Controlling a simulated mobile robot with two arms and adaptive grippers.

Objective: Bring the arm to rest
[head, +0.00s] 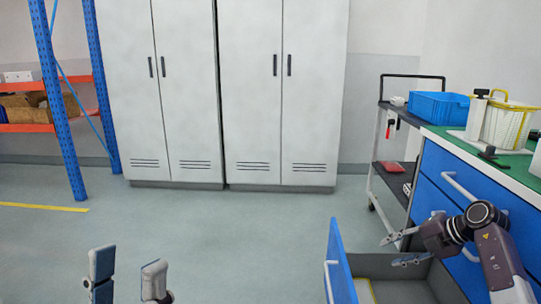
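My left gripper (128,257) shows at the bottom left, with its two fingers pointing up and apart; nothing is between them. The rest of my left arm is below the frame. My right arm comes in from the lower right. My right gripper (388,252) points left, with its fingers apart and empty, and appears over an open blue-fronted drawer (341,266). I cannot tell how high it is above the drawer.
The drawer juts out from a blue workbench (429,178) with a green top, at right. A blue bin (438,107) and a yellow-rimmed basket (505,125) are there. A trolley (384,180) stands behind. Grey lockers (250,90) and a blue-orange rack (66,115) stand at the back. The middle floor is clear.

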